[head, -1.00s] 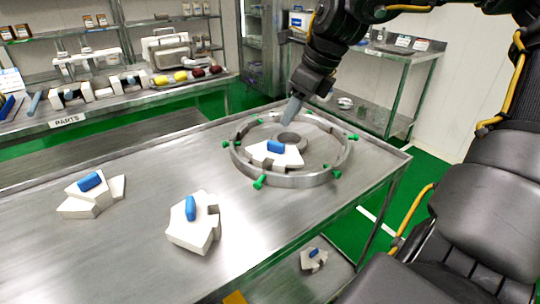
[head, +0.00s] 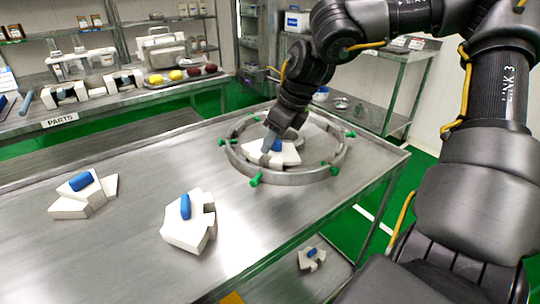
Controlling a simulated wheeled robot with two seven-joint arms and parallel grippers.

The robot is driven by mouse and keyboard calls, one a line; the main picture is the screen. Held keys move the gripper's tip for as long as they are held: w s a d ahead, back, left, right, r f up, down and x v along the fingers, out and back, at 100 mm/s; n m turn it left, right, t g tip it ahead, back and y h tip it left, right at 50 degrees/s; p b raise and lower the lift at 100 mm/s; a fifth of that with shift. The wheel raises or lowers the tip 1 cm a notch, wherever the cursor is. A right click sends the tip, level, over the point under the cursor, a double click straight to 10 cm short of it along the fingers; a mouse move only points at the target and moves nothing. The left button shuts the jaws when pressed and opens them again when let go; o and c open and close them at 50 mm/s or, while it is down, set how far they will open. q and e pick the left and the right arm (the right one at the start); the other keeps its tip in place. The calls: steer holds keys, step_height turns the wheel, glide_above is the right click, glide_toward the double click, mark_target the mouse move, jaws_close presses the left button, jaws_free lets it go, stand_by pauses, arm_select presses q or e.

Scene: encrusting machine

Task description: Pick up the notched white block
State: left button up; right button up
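White blocks with blue handles are in the head view. One block (head: 258,155) lies inside the metal ring (head: 290,179). Another block (head: 187,235), with a stepped, notched edge, lies on the table at front centre. A third (head: 70,208), with a pointed side, lies at the left. My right gripper (head: 271,144) is down at the blue handle (head: 278,145) of the block in the ring. A grey finger is beside or touching this handle; I cannot tell if it grips it. The gripper's far side is hidden. My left gripper is out of view.
The steel table (head: 130,250) is clear between the blocks. Green knobs (head: 255,179) stick out around the ring. Another white block (head: 312,262) is on the lower shelf. A parts bench (head: 120,104) stands behind at the left.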

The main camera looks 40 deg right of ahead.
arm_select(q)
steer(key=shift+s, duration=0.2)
arm_select(e)
steer(key=shift+c, duration=0.3)
jaws_close()
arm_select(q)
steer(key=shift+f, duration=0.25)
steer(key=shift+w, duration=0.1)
arm_select(e)
steer(key=shift+r, duration=0.15)
steer(key=shift+w+r, duration=0.1)
steer(key=shift+r, duration=0.25)
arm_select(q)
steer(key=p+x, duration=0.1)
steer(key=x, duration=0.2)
arm_select(e)
step_height(320, 180, up, 9)
